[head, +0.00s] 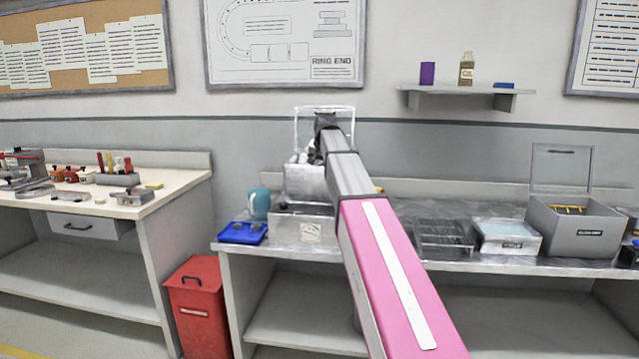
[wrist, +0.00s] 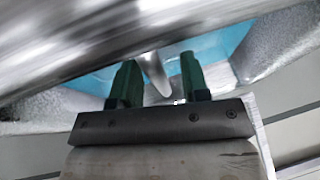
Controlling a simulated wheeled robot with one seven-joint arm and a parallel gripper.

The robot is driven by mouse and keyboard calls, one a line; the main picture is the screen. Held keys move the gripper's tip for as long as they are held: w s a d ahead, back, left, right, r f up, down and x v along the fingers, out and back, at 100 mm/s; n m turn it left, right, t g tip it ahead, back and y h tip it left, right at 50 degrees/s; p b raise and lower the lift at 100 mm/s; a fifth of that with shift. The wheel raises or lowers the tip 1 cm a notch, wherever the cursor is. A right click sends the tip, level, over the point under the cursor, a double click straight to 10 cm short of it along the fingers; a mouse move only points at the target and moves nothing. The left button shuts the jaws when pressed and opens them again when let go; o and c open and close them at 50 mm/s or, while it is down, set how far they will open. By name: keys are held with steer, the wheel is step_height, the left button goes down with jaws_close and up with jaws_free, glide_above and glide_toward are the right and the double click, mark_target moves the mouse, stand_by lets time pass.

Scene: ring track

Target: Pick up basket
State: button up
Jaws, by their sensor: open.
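A pale box-shaped holder (head: 308,184) with a tall wire-like frame (head: 297,130) stands on the grey bench, behind the end of my arm. It may be the basket, but my arm hides part of it. My gripper (wrist: 157,82) has two green fingers, open and apart. A narrow grey metal piece (wrist: 156,72) shows between or just beyond the fingertips; I cannot tell whether they touch it. A blurred metal bar (wrist: 80,50) crosses close in front, with a teal surface (wrist: 212,52) behind it. In the head view the fingers are not clearly visible.
A blue tray (head: 242,233) and a teal cup (head: 259,203) are left of the holder. A dark rack (head: 444,239), a white tub (head: 507,238) and an open-lidded grey box (head: 575,232) stand to the right. A red bin (head: 200,312) is on the floor.

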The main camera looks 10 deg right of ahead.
steer(key=shift+f, duration=0.25)
stand_by(0.4)
jaws_close()
